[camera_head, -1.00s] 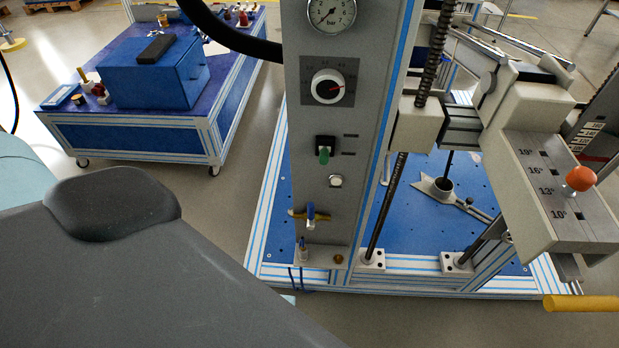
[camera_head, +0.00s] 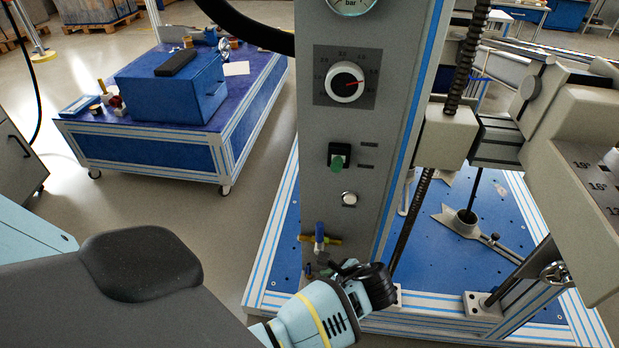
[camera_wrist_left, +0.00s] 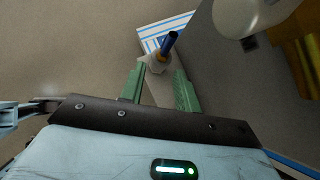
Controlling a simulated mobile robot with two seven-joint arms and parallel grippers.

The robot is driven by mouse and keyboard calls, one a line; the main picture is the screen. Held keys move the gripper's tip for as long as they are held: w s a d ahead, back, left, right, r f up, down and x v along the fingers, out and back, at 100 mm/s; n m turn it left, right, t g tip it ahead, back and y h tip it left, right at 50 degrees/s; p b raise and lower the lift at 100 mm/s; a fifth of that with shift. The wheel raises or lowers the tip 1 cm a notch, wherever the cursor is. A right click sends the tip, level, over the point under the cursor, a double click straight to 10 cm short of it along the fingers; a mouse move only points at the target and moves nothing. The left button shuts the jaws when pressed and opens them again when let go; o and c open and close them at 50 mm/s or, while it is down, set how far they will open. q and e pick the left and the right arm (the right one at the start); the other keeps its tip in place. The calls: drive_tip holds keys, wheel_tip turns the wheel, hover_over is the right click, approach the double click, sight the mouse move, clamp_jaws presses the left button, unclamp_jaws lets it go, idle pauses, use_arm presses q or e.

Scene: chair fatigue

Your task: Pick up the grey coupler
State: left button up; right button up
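The small grey coupler with a blue end shows in the left wrist view (camera_wrist_left: 157,63), just beyond and between the fingertips. My left gripper (camera_wrist_left: 159,84) is open, with its two green fingers apart and nothing visibly held. In the head view my left gripper (camera_head: 326,271) is at the foot of the grey control column, below the blue-handled valve (camera_head: 319,236). There the gripper mostly hides the coupler. I cannot tell whether a finger touches it. My right gripper is not in view.
The grey column (camera_head: 342,136) stands close beside the gripper, with a dial, green switch and gauge above. A blue perforated base plate (camera_head: 420,275) with rods lies to the right. A blue-topped cart (camera_head: 150,151) stands behind left. Floor between is clear.

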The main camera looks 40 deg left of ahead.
sight(311, 278)
use_arm(q)
drive_tip(key=shift+x, duration=1.05)
drive_tip(key=shift+a+f+b, duration=0.4)
drive_tip(key=shift+a, duration=0.1)
drive_tip(key=b+x, duration=0.1)
drive_tip(key=x, duration=0.3)
drive_tip(key=shift+a+r, duration=0.1)
drive_tip(key=shift+a, duration=0.1)
drive_tip(key=shift+w, duration=0.1)
drive_tip(key=c, duration=0.6)
drive_tip(key=shift+c, duration=0.2)
